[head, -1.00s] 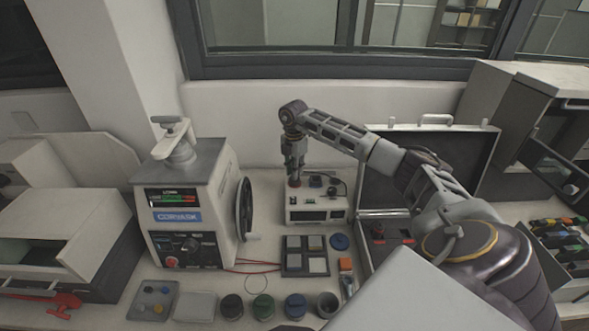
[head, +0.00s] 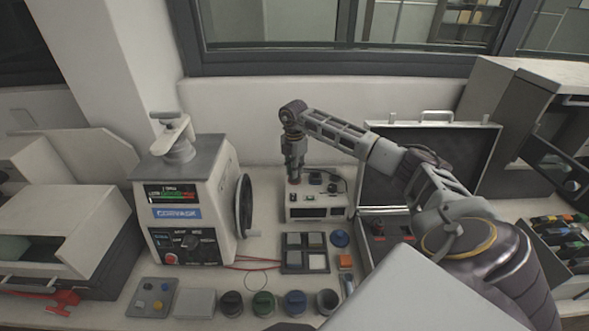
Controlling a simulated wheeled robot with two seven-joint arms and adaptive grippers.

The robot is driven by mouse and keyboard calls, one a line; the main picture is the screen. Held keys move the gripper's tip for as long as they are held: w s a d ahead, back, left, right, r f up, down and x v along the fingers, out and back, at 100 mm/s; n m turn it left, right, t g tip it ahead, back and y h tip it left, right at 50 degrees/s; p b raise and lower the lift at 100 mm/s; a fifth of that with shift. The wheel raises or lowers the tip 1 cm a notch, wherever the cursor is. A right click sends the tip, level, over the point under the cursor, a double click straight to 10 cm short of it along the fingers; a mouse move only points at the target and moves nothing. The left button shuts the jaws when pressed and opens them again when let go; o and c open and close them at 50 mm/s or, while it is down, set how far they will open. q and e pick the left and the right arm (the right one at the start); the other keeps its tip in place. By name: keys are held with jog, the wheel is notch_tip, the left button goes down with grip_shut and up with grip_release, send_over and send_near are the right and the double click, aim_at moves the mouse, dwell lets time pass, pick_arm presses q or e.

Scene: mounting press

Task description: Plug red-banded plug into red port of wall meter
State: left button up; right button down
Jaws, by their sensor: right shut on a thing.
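The white meter box (head: 316,212) with dark display windows stands on the bench against the wall. My right gripper (head: 294,173) points straight down over the left part of its top. It is shut on the red-banded plug (head: 294,182), of which only a small red bit shows beneath the fingers. The red port is hidden under the plug and fingers. I cannot tell whether the plug is in the port or just above it. My left gripper is not in view.
A large press (head: 190,205) with a handwheel stands left of the meter. An open black case (head: 435,165) stands to the right. A tray of square blocks (head: 304,268), several round jars and a red cable (head: 256,260) lie in front.

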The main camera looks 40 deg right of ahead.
jog(key=shift+f, duration=0.25)
dwell(0.6)
jog(key=c, duration=1.3)
grip_release()
jog(key=shift+o, duration=0.3)
jog(key=o, duration=0.5)
jog(key=shift+r, duration=0.15)
jog(key=shift+r+p, duration=2.55)
jog(key=shift+r, duration=1.1)
jog(key=shift+f, duration=0.1)
